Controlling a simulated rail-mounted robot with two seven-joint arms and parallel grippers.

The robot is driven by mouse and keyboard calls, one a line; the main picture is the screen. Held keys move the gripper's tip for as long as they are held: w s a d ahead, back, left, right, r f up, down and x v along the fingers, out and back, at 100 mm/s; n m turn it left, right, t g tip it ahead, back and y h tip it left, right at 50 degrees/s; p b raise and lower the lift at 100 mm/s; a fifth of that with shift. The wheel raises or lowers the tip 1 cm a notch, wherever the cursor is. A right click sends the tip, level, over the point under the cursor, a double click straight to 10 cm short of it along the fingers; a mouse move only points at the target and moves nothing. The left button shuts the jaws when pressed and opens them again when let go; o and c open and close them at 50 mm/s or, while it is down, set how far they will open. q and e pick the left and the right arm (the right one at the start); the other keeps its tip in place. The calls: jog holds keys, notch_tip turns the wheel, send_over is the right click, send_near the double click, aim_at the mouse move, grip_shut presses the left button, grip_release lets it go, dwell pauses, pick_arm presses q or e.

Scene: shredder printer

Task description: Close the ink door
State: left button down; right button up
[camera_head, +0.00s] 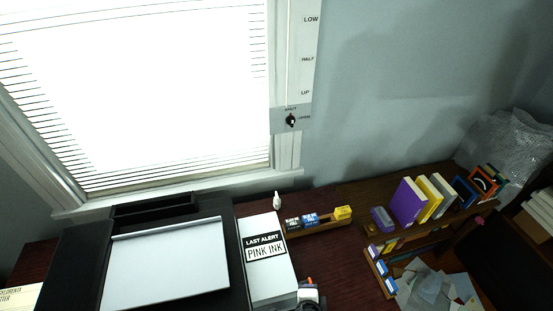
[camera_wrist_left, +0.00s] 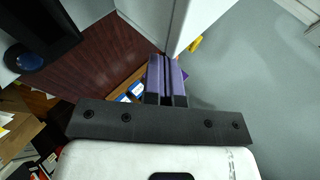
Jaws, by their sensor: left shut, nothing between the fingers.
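A white unit with the label "LAST ALERT PINK INK" (camera_head: 266,280) stands beside the black machine with a large pale panel (camera_head: 165,265) on the desk. I cannot tell which part is the ink door, or how far open it is. In the left wrist view my left gripper (camera_wrist_left: 166,62) has purple fingers pressed together, with nothing between them. Its tips are close to the edge of a white panel (camera_wrist_left: 187,22); I cannot tell whether they touch. The left gripper cannot be clearly made out in the head view. My right gripper is in neither view.
A wooden holder with small blue and yellow boxes (camera_head: 343,213) stands right of the white unit. A small white bottle (camera_head: 277,201) is behind it. Upright books (camera_head: 407,203) stand farther right.

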pick_arm(q)
jog(key=s+d+f+p+v, duration=0.15)
jog(key=p+v, duration=0.25)
jog(key=v, duration=0.9)
jog(key=s+a+r+n+g, duration=0.15)
jog(key=s+a+n, duration=0.35)
jog(key=a, duration=0.6)
jog(key=s+a+r+n+g+y, duration=0.1)
jog(key=s+a+n+g, duration=0.2)
jog(key=s+a+n, duration=0.5)
jog(key=s+a+r+n+g, duration=0.2)
jog(key=a+n, duration=0.1)
jog(key=a, duration=1)
notch_tip(320, 180, up, 12)
jog(key=p, duration=1.3)
jog(key=shift+w+d+r, duration=0.25)
jog(key=shift+w+d, duration=0.2)
